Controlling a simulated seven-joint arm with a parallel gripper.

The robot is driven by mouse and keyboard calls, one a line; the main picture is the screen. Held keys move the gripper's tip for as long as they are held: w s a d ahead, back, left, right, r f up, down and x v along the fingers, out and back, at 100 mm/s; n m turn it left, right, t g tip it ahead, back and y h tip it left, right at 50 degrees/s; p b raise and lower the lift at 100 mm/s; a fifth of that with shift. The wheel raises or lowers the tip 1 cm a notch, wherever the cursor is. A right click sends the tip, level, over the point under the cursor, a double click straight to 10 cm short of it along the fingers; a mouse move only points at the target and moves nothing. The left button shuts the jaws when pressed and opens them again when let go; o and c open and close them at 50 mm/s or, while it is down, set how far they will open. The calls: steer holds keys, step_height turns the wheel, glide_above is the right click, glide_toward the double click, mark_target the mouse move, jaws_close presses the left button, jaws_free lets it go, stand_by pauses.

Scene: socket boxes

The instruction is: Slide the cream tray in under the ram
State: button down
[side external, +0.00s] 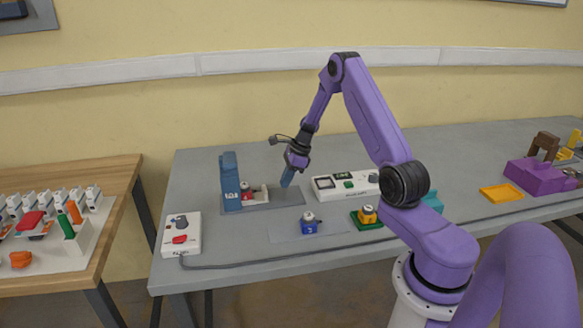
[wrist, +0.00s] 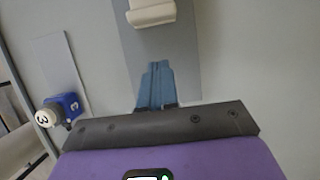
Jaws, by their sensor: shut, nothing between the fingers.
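The cream tray (side external: 259,196) sits on a dark grey base strip (side external: 290,197), against the blue press (side external: 230,182) at the strip's left end. A small red and white part (side external: 246,190) is beside the press at the tray's left end. The ram is not clearly visible. In the wrist view, the tray's cream end (wrist: 151,13) shows at the top edge, cut off by the frame. My gripper (side external: 286,184) is shut and empty, its blue fingertips pointing down over the strip, right of the tray. In the wrist view the fingertips (wrist: 156,66) are apart from the tray.
A blue block with a white knob (side external: 309,224) stands in front of the strip. A white control box (side external: 345,185) is to the right, near a yellow knob on a green base (side external: 367,216). A red-button box (side external: 181,237) with a cable stands front left.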

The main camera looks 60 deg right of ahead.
mark_target(254, 195)
steer(key=shift+w+a+f, duration=0.15)
steer(key=shift+w+a, duration=0.6)
steer(key=shift+w+a+f, duration=0.1)
steer(key=shift+w+a, duration=0.65)
steer(key=shift+w+a, duration=1.6)
steer(key=shift+a, duration=0.05)
